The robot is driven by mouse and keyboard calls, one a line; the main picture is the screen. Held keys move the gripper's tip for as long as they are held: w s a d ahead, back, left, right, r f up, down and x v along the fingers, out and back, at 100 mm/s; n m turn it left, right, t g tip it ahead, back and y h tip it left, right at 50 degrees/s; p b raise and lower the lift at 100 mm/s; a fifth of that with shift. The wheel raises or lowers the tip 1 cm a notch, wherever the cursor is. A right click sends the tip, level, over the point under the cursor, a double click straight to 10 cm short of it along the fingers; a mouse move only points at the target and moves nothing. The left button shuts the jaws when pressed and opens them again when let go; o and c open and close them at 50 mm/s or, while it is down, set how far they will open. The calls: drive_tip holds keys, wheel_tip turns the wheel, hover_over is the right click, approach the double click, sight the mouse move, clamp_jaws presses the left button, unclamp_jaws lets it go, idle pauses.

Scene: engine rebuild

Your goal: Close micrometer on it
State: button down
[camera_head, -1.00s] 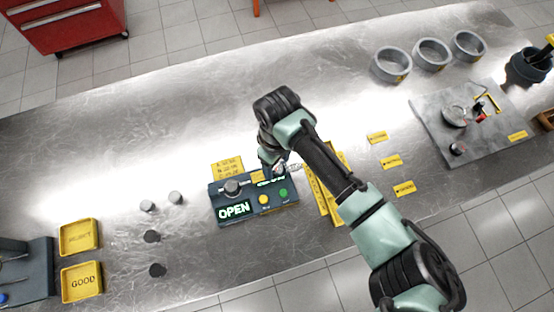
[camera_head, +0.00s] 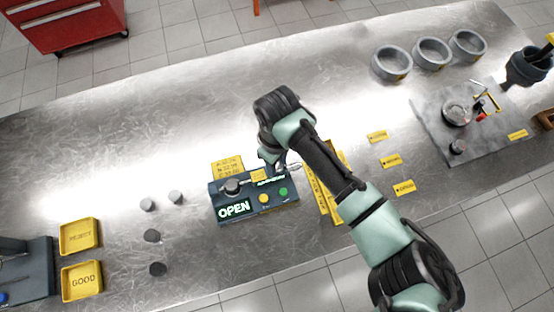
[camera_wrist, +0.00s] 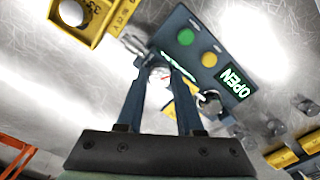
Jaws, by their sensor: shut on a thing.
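The micrometer unit is a dark blue box (camera_head: 247,209) with a lit green OPEN display, a yellow button (camera_head: 264,198) and a green button (camera_head: 283,191). The display also shows in the wrist view (camera_wrist: 236,82). A dark round part (camera_head: 232,187) sits at the box's left end. My gripper (camera_head: 276,170) is over the right end, fingers pointing down. In the wrist view my gripper (camera_wrist: 160,72) is shut on the silver micrometer thimble, whose end (camera_wrist: 134,43) sticks out past the fingers. The grasp itself is partly hidden by the fingers.
Yellow labels (camera_head: 228,165) lie behind the box and to its right, close to my arm. Several small grey cylinders (camera_head: 148,205) stand to the left. Yellow REJECT (camera_head: 80,251) and GOOD (camera_head: 97,292) trays are at far left. Grey rings (camera_head: 391,79) stand at back right.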

drive_tip(key=n, duration=0.5)
drive_tip(key=shift+n, duration=0.3)
drive_tip(key=n, duration=0.6)
drive_tip(key=shift+b, duration=0.4)
drive_tip(key=n+b, duration=0.1)
drive_tip(key=n, duration=0.5)
drive_tip(key=shift+n+b, duration=0.4)
drive_tip(key=n+b, duration=0.2)
drive_tip(key=n, duration=0.3)
drive_tip(key=shift+n, duration=0.3)
drive_tip(key=c, duration=0.5)
unclamp_jaws()
drive_tip(key=shift+c, duration=0.2)
